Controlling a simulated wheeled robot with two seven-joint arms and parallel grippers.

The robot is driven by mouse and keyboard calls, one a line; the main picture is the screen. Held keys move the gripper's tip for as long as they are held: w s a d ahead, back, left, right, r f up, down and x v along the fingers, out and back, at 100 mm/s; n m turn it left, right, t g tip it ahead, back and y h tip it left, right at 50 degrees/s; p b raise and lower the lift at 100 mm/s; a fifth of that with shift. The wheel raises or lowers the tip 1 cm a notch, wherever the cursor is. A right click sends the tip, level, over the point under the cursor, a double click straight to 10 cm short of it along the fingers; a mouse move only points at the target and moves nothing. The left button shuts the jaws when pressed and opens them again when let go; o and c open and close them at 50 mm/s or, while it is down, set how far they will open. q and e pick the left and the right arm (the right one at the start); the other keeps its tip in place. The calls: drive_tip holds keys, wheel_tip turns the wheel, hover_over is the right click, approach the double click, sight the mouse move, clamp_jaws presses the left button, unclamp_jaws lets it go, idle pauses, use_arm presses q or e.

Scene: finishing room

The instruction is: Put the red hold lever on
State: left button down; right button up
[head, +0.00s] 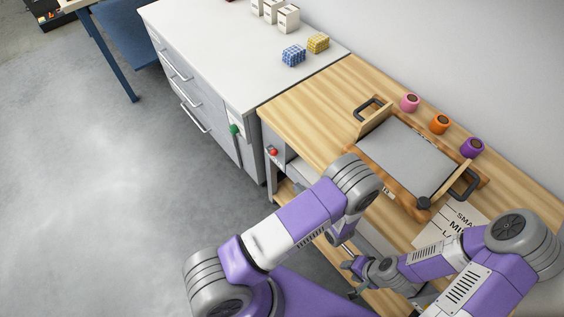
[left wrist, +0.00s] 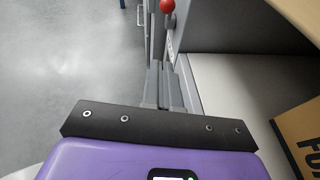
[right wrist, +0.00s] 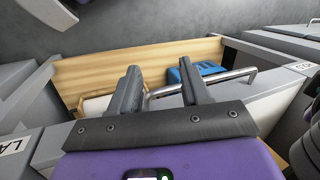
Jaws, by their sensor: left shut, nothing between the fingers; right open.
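The red hold lever shows in the head view as a red knob (head: 273,151) on the end panel of the wooden bench. In the left wrist view its red ball (left wrist: 167,6) sits on a short stem at the top edge, against a grey upright panel. My left gripper (left wrist: 165,88) is shut and empty, its fingers pointing towards the lever and appearing apart from it. My right gripper (right wrist: 160,82) is open and empty, above an open drawer with a metal handle (right wrist: 215,80). In the head view the arms largely hide both grippers.
A tray with black handles (head: 405,155) lies on the wooden bench (head: 310,115), beside pink, orange and purple rolls (head: 440,124). A white-topped cabinet (head: 225,60) adjoins it, with a green knob (head: 234,129) on its side. A blue item (right wrist: 200,70) lies in the drawer. Floor at left is clear.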

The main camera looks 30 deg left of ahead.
use_arm(q)
drive_tip(key=shift+w+r, duration=0.15)
drive_tip(key=shift+w, duration=0.05)
drive_tip(key=b, duration=0.3)
approach(272, 151)
drive_tip(key=shift+w+a+f, duration=1.4)
drive_tip(key=shift+a+f, duration=0.35)
drive_tip(key=shift+f, duration=0.5)
